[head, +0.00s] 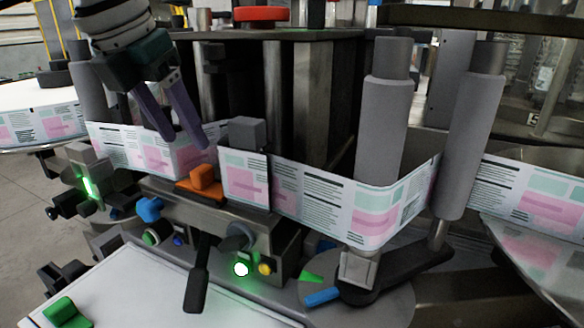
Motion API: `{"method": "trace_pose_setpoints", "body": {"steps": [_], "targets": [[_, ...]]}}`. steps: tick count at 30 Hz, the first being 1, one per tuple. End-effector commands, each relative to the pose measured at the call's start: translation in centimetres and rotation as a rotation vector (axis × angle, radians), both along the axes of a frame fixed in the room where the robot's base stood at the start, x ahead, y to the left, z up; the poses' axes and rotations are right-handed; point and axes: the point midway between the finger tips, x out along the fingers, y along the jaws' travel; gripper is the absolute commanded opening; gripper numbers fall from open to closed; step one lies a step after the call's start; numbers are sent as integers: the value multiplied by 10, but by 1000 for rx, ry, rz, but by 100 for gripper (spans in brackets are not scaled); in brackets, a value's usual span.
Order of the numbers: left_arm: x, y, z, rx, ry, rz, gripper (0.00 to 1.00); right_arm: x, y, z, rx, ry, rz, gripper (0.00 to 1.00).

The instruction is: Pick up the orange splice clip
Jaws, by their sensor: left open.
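The orange splice clip (201,182) sits on the grey metal splice block (240,212), in front of the label web (150,150). It has a flat base and a raised knob. My left gripper (187,141) comes in from the upper left. Its two purplish fingers point down and stand apart, with nothing visible between them. The fingertips are above and slightly left of the clip and do not appear to touch it. My right gripper is not in view.
The printed label web runs around grey rollers (384,120) on the right. A black lever (198,275) hangs from the block's front. A lit green button (241,269) and a blue knob (149,209) are nearby. A white tray (150,290) with a green piece (66,313) lies at the front left.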

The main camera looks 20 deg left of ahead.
Motion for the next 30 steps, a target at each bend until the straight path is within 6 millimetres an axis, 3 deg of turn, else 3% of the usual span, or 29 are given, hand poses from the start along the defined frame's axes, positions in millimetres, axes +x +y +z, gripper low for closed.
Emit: {"method": "trace_pose_setpoints", "body": {"steps": [5, 10, 13, 22, 30], "targets": [[4, -2, -14, -1, 2, -3, 60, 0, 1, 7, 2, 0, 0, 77], [9, -6, -39, -3, 5, -3, 60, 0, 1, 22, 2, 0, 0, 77], [16, -6, -52, -3, 2, -2, 60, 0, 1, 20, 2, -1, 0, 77], [19, -5, -60, -2, -1, -4, 60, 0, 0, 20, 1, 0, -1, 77], [19, -5, -60, -2, -1, -4, 32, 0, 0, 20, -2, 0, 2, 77]]}}
